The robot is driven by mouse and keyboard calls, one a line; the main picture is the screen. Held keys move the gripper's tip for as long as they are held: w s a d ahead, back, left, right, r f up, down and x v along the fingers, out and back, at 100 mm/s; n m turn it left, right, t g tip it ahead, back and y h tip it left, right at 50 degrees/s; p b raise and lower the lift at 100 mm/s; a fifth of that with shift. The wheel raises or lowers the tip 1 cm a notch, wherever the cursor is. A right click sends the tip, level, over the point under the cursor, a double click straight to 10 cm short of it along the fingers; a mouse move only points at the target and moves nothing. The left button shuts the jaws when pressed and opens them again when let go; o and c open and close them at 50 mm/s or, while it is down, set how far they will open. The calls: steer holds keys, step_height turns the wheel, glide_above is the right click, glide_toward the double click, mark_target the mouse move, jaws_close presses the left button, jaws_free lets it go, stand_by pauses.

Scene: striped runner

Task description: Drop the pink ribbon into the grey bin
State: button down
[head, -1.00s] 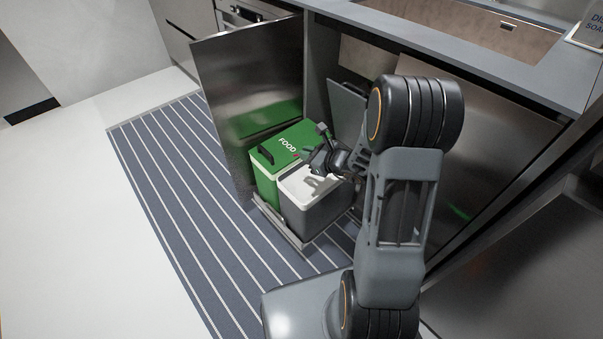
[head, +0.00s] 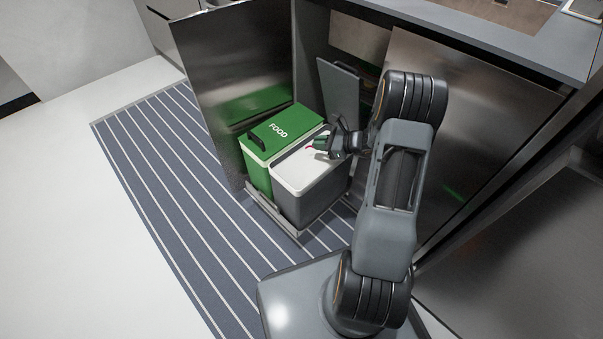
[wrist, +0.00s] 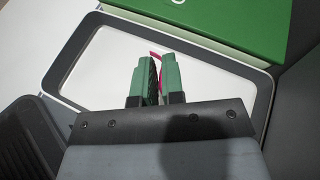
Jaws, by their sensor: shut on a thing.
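The grey bin (head: 312,198) stands open with a white inside, beside the green bin. In the wrist view its grey rim (wrist: 225,60) frames the white inside. My gripper (head: 319,146) is over the bin's opening, near its back right side. In the wrist view my gripper's green fingers (wrist: 159,66) point across the white inside and are shut on the pink ribbon.
The green bin marked FOOD (head: 283,130) is closed and touches the grey bin's left side. A steel cabinet door (head: 237,80) stands open at left. A grey raised panel (head: 339,90) is behind the bins. The striped runner (head: 165,160) is clear.

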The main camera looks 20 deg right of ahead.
steer(key=shift+f+b, duration=0.4)
steer(key=shift+f, duration=0.4)
steer(key=c, duration=1.1)
jaws_free()
steer(key=shift+c, duration=0.2)
steer(key=s+a+r+p, duration=0.2)
steer(key=s+r+p, duration=0.6)
steer(key=s+r, duration=0.5)
steer(key=shift+s+a, duration=0.35)
